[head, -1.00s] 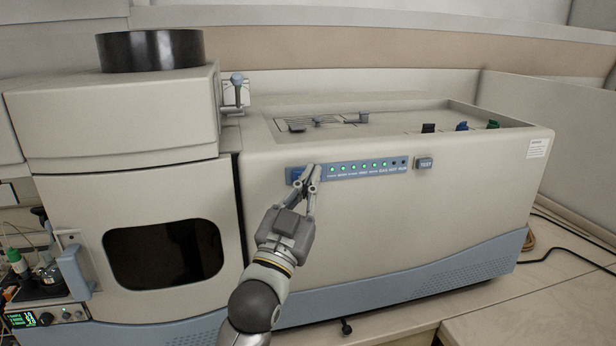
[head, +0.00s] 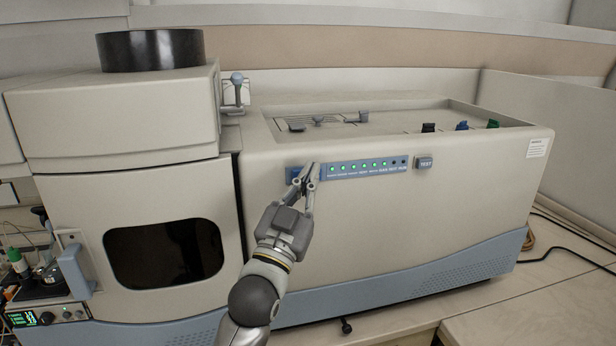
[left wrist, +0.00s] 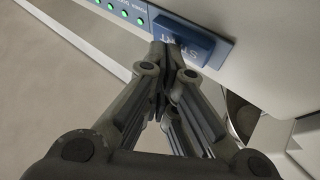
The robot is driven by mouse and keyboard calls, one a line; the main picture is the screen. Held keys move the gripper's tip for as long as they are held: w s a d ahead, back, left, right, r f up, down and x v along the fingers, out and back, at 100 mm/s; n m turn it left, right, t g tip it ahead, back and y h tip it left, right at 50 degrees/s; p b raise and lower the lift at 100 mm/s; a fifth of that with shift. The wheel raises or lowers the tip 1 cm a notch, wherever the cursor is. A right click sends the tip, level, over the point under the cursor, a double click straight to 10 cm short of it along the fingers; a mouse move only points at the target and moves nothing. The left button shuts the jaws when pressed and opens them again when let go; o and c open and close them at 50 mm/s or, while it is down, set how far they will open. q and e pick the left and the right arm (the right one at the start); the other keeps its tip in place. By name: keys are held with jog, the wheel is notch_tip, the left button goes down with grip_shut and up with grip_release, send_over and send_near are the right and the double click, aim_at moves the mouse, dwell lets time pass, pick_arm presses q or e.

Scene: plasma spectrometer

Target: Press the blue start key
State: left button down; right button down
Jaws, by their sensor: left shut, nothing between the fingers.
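The blue start key (head: 291,174) sits at the left end of the indicator strip on the spectrometer's front. In the left wrist view the key (left wrist: 188,40) is a raised blue block, its lettering seen upside down and partly covered by my fingers. My left gripper (head: 309,170) is shut and empty, its fingertips at the right part of the key in the head view. The left wrist view shows the closed fingertips (left wrist: 166,58) right at the key's edge; I cannot tell whether they touch it. My right gripper is not in view.
The blue strip (head: 365,168) with several green lights runs right of the key, with a separate TEST button (head: 424,163) beyond it. A dark-windowed door (head: 165,253) is at left. The front panel (head: 430,230) below the strip is bare.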

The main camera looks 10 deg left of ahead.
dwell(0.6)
pick_arm(q)
jog(key=shift+s+d, duration=0.25)
jog(key=shift+s, duration=0.45)
jog(key=s, duration=0.1)
jog(key=s+d+p, duration=0.1)
jog(key=s, duration=0.2)
jog(key=shift+s+d, duration=0.3)
jog(key=shift+d, duration=0.05)
jog(key=shift+f, duration=0.1)
dwell(0.3)
